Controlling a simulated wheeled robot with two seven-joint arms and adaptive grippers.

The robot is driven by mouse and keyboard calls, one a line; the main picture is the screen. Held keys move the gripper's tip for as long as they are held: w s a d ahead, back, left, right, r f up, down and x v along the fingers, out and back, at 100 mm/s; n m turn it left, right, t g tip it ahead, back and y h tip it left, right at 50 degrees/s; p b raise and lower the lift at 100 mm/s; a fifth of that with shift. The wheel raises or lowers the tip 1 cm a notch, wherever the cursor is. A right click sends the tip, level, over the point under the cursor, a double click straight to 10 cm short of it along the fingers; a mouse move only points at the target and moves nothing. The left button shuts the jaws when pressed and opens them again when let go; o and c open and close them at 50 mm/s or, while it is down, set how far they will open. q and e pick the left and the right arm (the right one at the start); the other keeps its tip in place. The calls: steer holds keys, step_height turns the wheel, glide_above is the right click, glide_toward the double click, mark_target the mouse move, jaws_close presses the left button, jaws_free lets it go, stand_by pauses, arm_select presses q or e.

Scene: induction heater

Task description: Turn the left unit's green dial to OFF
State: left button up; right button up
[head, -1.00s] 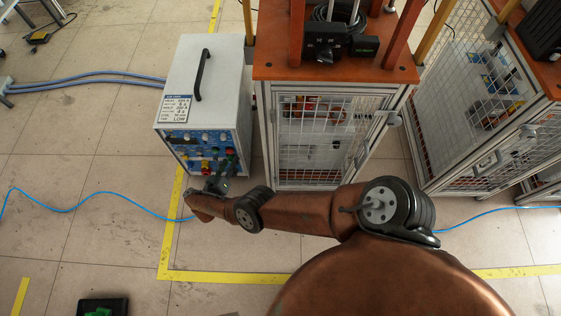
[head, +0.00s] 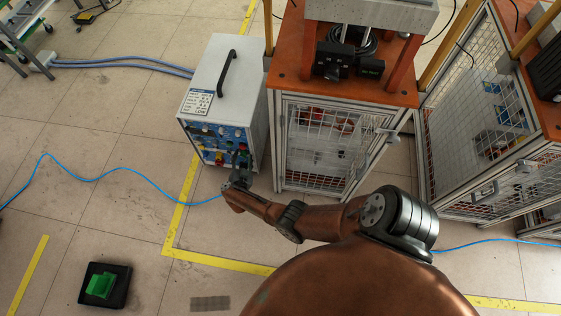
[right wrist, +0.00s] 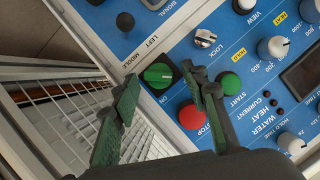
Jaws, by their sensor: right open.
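The induction heater unit (head: 207,80) is a pale box with a black handle, standing on the floor left of the orange-topped frame. Its blue control panel (head: 213,135) faces me. In the head view, my right gripper (head: 241,167) is at the panel's lower right. My left gripper is not in view.
A red stop button (right wrist: 191,116) and a green start button (right wrist: 228,85) lie close to the right finger. A metal lock switch (right wrist: 205,38) is above. A mesh-sided frame (head: 325,150) stands right of the unit. A blue cable (head: 120,171) crosses the floor.

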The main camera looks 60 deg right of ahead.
steer(key=shift+s+a+f+m+t+b, duration=0.1)
steer(key=shift+s+f+m+t+b, duration=0.1)
steer(key=shift+m+t+b, duration=0.3)
steer(key=shift+s+a+f+m+t+b, duration=0.1)
steer(key=shift+s+f+m+t+b, duration=0.15)
steer(key=shift+m, duration=0.45)
steer(key=r+p+v, duration=0.1)
steer(key=p+v, duration=0.3)
steer(key=v, duration=0.3)
arm_select(q)
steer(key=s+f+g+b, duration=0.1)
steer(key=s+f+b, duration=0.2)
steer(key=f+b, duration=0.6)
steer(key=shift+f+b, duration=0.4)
steer(key=shift+b, duration=0.2)
arm_select(e)
steer(key=s+a+f+n+t+y, duration=0.1)
steer(key=s+n+y, duration=0.3)
steer(key=s, duration=0.4)
steer(key=s+a+f+n+t+y, duration=0.2)
steer(key=s+a+f+n+y, duration=0.2)
steer(key=s+n, duration=0.3)
steer(key=s+a+f+n+t+y, duration=0.1)
steer(key=s+a+f+n+y, duration=0.2)
steer(key=s, duration=0.5)
steer(key=shift+s+a+n+t+y, duration=0.25)
steer(key=shift+s+n+t+y, duration=0.2)
steer(key=shift+n, duration=0.95)
